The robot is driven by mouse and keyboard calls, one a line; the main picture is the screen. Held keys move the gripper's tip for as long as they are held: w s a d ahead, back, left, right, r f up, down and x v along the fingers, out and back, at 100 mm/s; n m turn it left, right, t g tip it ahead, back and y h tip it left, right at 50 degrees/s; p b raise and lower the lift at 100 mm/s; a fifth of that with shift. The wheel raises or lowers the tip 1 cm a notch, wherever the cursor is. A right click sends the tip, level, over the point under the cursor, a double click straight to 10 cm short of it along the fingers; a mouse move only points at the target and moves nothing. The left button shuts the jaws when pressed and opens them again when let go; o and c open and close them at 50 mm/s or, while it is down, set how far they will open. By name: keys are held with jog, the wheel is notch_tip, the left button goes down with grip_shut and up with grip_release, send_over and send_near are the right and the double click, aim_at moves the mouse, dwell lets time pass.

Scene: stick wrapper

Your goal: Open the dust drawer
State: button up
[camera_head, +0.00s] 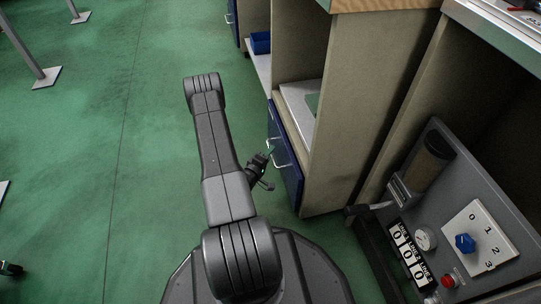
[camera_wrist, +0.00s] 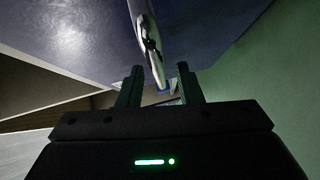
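A dark blue drawer front (camera_head: 287,155) is set low in the beige cabinet, below a white shelf; no label shows that it is the dust drawer. It carries a pale metal handle (camera_head: 279,152). My gripper (camera_head: 269,168) is close in front of this blue face. In the wrist view, the blue face fills the upper part and the handle (camera_wrist: 148,38) runs down from the top edge toward the gap between my fingers. My gripper (camera_wrist: 160,88) is open, with a clear gap between its fingers. Contact with the handle cannot be told.
A control panel (camera_head: 440,215) with a blue knob (camera_head: 465,243) and a red button (camera_head: 449,281) stands at the right. A beige cabinet side (camera_head: 350,110) rises beside the drawer. A blue bin (camera_head: 261,43) sits farther back. The green floor (camera_head: 140,130) at left is mostly clear.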

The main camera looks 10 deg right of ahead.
jog(key=shift+w+d, duration=0.45)
grip_shut()
jog(key=shift+a, duration=0.1)
jog(key=s+a, duration=0.1)
jog(key=a, duration=3.2)
jog(key=shift+a, duration=0.15)
grip_release()
jog(key=shift+s, duration=0.1)
